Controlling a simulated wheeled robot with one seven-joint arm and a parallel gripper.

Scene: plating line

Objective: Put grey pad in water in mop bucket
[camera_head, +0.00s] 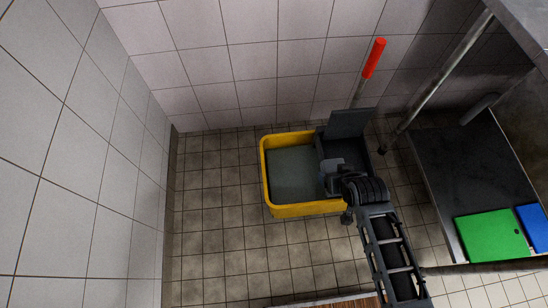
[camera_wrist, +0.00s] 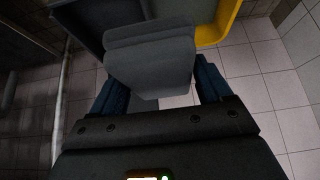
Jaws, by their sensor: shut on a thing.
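The yellow mop bucket (camera_head: 264,180) stands on the tiled floor, with grey water (camera_head: 290,172) in its left part and a dark wringer (camera_head: 347,123) at its right. My gripper (camera_head: 342,180) is over the bucket's right side, by the border of the water and the wringer. In the wrist view, my gripper (camera_wrist: 160,75) is shut on the grey pad (camera_wrist: 150,62), which sits between the two blue-grey fingers. The pad also shows small and dark in the head view (camera_head: 330,168). Whether it touches the water or the wringer I cannot tell.
A red-ended handle (camera_head: 374,58) rises behind the wringer. At the right, a metal table's lower shelf (camera_head: 462,165) bears a green board (camera_head: 492,236) and a blue board (camera_head: 533,222). Tiled walls close in behind and left. The floor left of the bucket is clear.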

